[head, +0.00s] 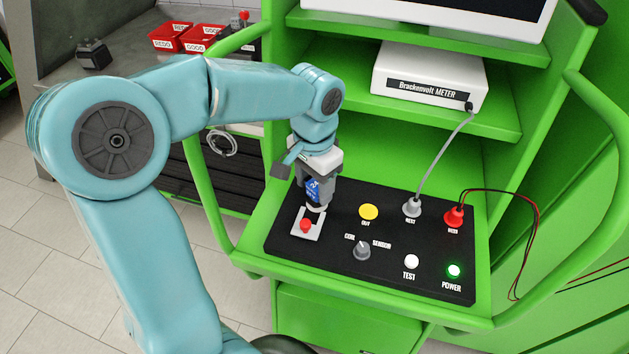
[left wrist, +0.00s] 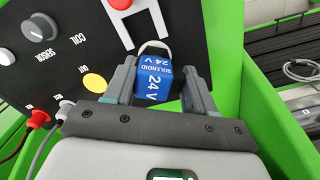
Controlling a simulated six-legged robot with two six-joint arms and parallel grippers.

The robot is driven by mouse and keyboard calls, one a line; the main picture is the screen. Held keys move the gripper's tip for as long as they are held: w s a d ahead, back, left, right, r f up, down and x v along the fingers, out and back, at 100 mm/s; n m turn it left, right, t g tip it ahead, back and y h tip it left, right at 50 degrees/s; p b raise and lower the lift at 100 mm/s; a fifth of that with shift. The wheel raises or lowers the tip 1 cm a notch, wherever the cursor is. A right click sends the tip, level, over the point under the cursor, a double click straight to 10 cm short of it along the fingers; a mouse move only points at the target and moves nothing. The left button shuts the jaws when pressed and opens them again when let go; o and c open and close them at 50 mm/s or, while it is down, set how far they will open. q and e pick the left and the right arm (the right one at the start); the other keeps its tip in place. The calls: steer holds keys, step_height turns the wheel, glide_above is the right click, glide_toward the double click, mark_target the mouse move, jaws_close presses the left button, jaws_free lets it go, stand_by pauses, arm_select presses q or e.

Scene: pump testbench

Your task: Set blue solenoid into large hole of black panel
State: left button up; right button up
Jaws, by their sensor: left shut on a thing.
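The blue solenoid (head: 313,189) is held by my left gripper (head: 316,193), low over the left part of the black panel (head: 330,236). In the left wrist view the solenoid (left wrist: 153,84) shows its "SOLENOID 24 V" label between the fingers of my left gripper (left wrist: 158,88). A pale metal loop shows at its far end. The large hole is not visible; the solenoid and gripper cover that part of the panel. I cannot tell whether the solenoid touches the panel. My right gripper is not in view.
A yellow button (head: 369,212), a grey knob (head: 362,250) and plugged cables (head: 412,207) are to the right. The green bench frame (head: 250,240) borders the panel.

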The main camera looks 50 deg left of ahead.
arm_select(q)
steer(key=shift+f+b, duration=0.5)
steer(key=shift+f, duration=0.25)
steer(key=o, duration=1.3)
steer(key=shift+c, duration=0.2)
steer(key=shift+r, duration=0.15)
steer(key=shift+r+p, duration=3.45)
steer(key=shift+r, duration=0.5)
